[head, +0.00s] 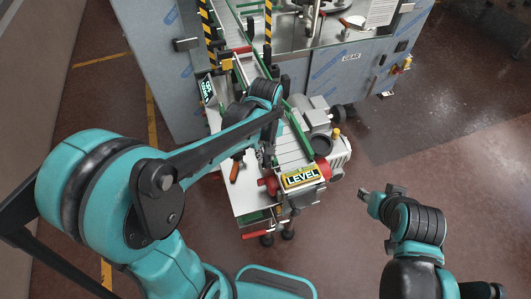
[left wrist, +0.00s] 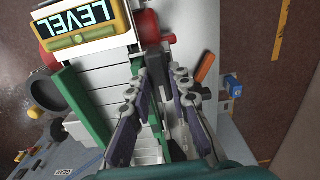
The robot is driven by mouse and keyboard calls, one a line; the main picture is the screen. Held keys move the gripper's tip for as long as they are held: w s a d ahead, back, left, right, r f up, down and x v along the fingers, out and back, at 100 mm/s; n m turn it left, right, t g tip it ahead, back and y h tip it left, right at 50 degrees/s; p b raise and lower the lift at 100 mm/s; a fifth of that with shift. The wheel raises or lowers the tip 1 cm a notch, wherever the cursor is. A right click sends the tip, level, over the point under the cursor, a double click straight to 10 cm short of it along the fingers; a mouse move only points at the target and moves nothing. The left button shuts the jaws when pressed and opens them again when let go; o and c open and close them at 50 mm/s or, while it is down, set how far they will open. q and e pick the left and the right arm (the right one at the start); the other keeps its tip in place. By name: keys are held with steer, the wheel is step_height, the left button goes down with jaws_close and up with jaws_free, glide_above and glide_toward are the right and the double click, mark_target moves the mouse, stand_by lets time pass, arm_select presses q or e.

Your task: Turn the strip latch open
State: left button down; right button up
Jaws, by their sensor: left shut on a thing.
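My left gripper (head: 268,158) reaches down over the near end of the conveyor. In the left wrist view its fingertips (left wrist: 160,75) are shut on a dark grey upright piece (left wrist: 156,66) beside the white slat belt, which appears to be the strip latch. The fingers hide much of it, and its turn angle cannot be read. In the head view my left arm covers most of this spot. My right gripper (head: 376,196) hangs over open floor at the right, away from the conveyor; its fingers are too small to judge.
A yellow-framed LEVEL display (head: 301,177) and red knobs sit at the conveyor's near end. An orange handle (head: 235,171) lies left of the gripper. A grey motor (head: 313,118) is on the right. Grey machine cabinets (head: 345,70) stand behind. The floor at right is clear.

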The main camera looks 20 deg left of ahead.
arm_select(q)
steer(key=c, duration=1.4)
jaws_free()
step_height(320, 180, up, 12)
steer(key=s+a+f+m+t, duration=0.5)
steer(key=s+m+t, duration=0.2)
steer(key=s, duration=0.3)
step_height(320, 180, down, 16)
steer(key=b, duration=1.6)
steer(key=shift+w+d, duration=0.15)
steer(key=shift+d, duration=0.05)
